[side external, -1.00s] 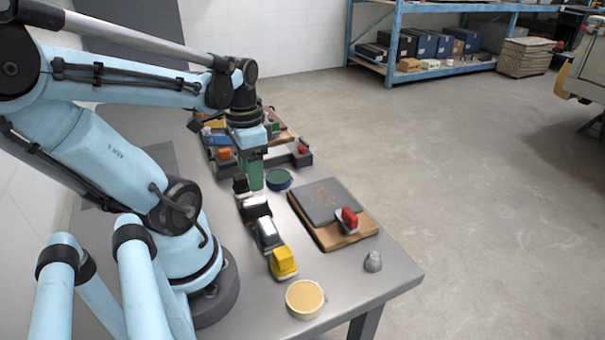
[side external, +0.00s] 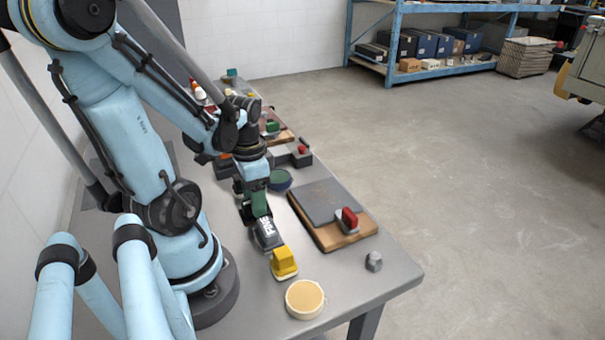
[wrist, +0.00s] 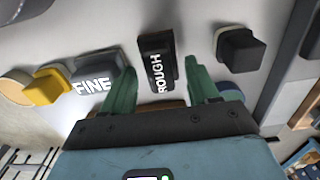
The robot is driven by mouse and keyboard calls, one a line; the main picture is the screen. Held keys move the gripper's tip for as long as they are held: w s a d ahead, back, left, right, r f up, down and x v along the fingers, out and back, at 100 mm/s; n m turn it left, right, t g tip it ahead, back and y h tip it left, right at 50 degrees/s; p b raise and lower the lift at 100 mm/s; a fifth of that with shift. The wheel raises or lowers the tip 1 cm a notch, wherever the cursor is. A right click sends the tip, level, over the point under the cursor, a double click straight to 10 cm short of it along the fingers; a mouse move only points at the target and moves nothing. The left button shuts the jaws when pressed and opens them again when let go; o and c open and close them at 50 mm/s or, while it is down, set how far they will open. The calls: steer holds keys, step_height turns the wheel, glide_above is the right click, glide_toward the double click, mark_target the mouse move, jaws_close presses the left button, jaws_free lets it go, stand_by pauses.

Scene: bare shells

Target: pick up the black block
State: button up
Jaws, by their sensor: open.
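A black block lettered ROUGH (wrist: 158,66) stands on the table, between my gripper's two green fingers in the wrist view. My gripper (wrist: 160,74) is open, with a finger on either side of the block; I cannot tell whether they touch it. In the side view my gripper (side external: 257,212) points down over the row of blocks and largely hides this block. A second black block (wrist: 242,48), unlettered, stands outside the right finger. A dark block lettered FINE (wrist: 92,74) stands outside the left finger, and also shows in the side view (side external: 268,236).
A yellow block (side external: 284,262) and a round beige tin (side external: 305,299) continue the row towards the near edge. A wooden board (side external: 337,237) with a grey sheet and red-topped block (side external: 347,220) lies to the right. A blue-green round tin (side external: 280,179) stands behind. A small grey piece (side external: 374,262) lies near the corner.

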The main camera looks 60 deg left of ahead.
steer(key=shift+f, duration=1.25)
steer(key=c, duration=0.9)
steer(key=shift+c, duration=0.3)
steer(key=shift+r, duration=0.1)
steer(key=shift+r, duration=1.85)
steer(key=w+d+r, duration=0.2)
steer(key=d+r, duration=0.5)
steer(key=d, duration=0.4)
steer(key=shift+d, duration=0.25)
